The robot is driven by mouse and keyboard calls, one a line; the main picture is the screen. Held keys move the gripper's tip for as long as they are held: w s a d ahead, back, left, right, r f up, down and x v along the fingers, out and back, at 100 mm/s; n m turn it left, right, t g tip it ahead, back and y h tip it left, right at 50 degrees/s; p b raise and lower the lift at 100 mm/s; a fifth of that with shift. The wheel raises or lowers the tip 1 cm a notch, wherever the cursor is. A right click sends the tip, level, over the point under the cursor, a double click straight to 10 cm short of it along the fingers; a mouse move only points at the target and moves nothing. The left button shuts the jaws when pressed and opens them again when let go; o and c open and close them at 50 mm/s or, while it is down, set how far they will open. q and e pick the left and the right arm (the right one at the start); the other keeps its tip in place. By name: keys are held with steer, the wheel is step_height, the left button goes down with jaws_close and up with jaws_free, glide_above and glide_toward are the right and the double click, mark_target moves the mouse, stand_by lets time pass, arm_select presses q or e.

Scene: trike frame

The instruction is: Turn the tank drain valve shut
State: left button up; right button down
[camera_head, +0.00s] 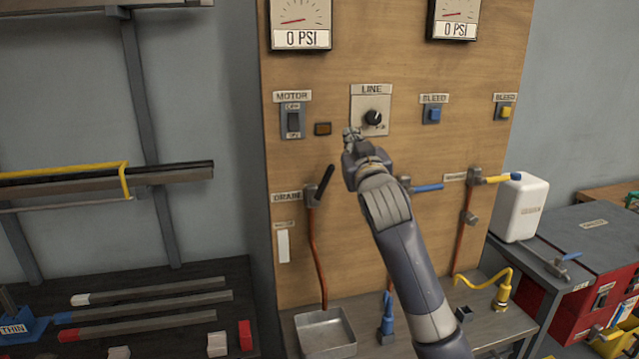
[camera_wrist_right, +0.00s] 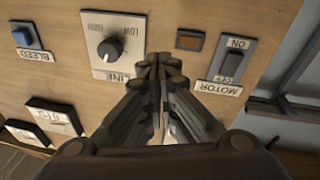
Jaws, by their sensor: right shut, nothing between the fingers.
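The drain valve (camera_head: 312,195) is on the wooden panel, beside a label that seems to read DRAIN. Its black lever (camera_head: 325,181) is tilted, with its free end up and to the right. A copper pipe (camera_head: 317,255) runs down from the valve to above a grey tray (camera_head: 327,335). My right gripper (camera_head: 352,133) is shut and empty, up and to the right of the lever and apart from it. In the right wrist view its fingertips (camera_wrist_right: 160,62) are together in front of the panel, near the LINE knob (camera_wrist_right: 110,48). The valve is not visible there. My left gripper is not in view.
The MOTOR switch (camera_head: 293,121), LINE knob (camera_head: 373,117) and amber lamp (camera_head: 323,129) are close to my right gripper. A blue-handled valve (camera_head: 427,188) is right of my forearm, and a yellow-handled valve (camera_head: 495,180) farther right. The panel left of the lever is mostly clear.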

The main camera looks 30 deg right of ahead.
steer(key=s+a+f+n+y, duration=0.2)
steer(key=a+f+n+y, duration=0.3)
steer(key=a+f+n, duration=0.55)
step_height(320, 180, up, 3)
steer(key=n+p, duration=0.3)
glide_above(323, 186)
steer(key=a, duration=0.5)
steer(key=d+f, duration=0.1)
steer(key=s+d+f+p, duration=0.1)
steer(key=d, duration=0.1)
steer(key=shift+f+p, duration=0.1)
steer(key=shift+p, duration=0.2)
steer(key=shift+w, duration=0.1)
steer(key=shift+m, duration=0.25)
